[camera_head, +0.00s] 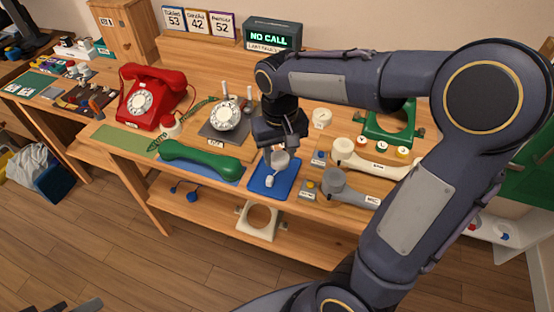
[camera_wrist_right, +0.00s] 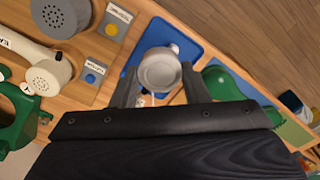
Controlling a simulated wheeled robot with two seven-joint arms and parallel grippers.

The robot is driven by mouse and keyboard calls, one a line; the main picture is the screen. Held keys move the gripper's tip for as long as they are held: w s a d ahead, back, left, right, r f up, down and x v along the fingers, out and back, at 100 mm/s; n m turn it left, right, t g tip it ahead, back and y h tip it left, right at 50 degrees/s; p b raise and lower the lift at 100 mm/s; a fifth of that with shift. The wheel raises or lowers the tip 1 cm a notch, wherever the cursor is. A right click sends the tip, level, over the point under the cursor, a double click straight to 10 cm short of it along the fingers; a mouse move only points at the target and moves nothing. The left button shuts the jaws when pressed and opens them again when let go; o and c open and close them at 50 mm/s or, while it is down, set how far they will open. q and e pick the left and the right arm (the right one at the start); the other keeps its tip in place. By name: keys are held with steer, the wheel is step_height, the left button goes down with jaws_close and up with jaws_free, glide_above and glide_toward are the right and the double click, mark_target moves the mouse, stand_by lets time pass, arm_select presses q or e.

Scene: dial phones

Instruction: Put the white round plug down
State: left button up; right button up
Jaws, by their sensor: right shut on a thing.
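The white round plug (camera_head: 280,160) is between the fingers of my right gripper (camera_head: 279,154), over the blue mat (camera_head: 283,188) at the front of the table. In the right wrist view the plug (camera_wrist_right: 159,70) shows as a round pale disc between the two fingers of the right gripper (camera_wrist_right: 161,88), with the blue mat (camera_wrist_right: 191,58) behind it. Whether the plug touches the mat is hard to tell. A small white part (camera_head: 269,181) shows just below the plug, over the mat. Dark shapes at the bottom left edge may be my left gripper; its jaws are unclear.
A green handset (camera_head: 203,161) lies left of the mat. A dial base (camera_head: 225,118) and red phone (camera_head: 151,100) stand farther back. A lit display (camera_head: 272,37) stands behind.

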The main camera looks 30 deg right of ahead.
steer(key=w+d+f, duration=0.1)
steer(key=w+f, duration=0.1)
steer(key=w+d+f, duration=0.1)
steer(key=w+f, duration=0.1)
steer(key=w+d+f, duration=0.1)
steer(key=w+f, duration=0.1)
steer(key=shift+w+d+f, duration=0.2)
steer(key=shift+d, duration=0.05)
steer(key=shift+w+d+f, duration=0.1)
steer(key=shift+w+f, duration=0.1)
steer(key=shift+f, duration=0.8)
steer(key=shift+w+d+f, duration=0.1)
steer(key=shift+w+f, duration=0.05)
steer(key=shift+f, duration=0.8)
steer(key=shift+f, duration=0.1)
steer(key=shift+f+b, duration=0.15)
steer(key=shift+b, duration=0.2)
steer(key=o, duration=0.9)
